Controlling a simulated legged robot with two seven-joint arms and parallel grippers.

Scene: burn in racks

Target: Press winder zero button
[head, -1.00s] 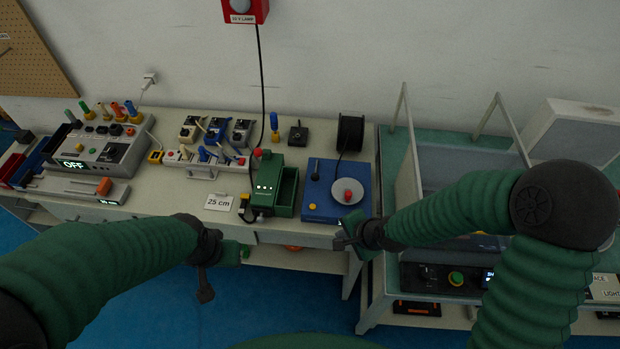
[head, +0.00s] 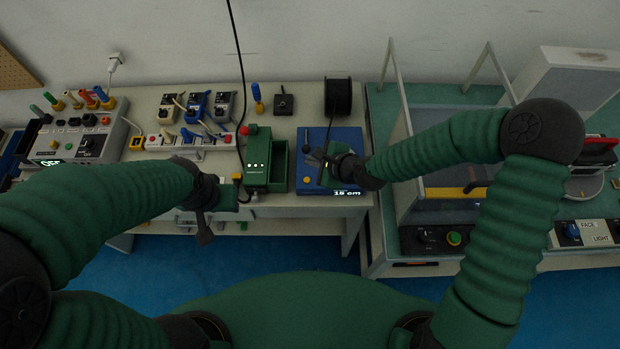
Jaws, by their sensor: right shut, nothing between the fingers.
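The winder is a blue box (head: 318,148) on the bench, with a black spool (head: 338,96) behind it. Its front display (head: 347,193) reads "15 cm". A small yellow button (head: 307,180) sits at the front left of its top. My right gripper (head: 323,172) is shut and empty, over the winder's top just right of and behind the yellow button; I cannot tell whether it touches the box. It hides the winder's pale disc and red knob. My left gripper (head: 205,228) hangs in front of the bench edge, away from the winder; its fingers are not clear.
A green box (head: 257,160) with an open bin stands just left of the winder. Further left are a terminal strip (head: 185,143) and a grey power supply (head: 85,140). A second bench (head: 385,130) stands to the right.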

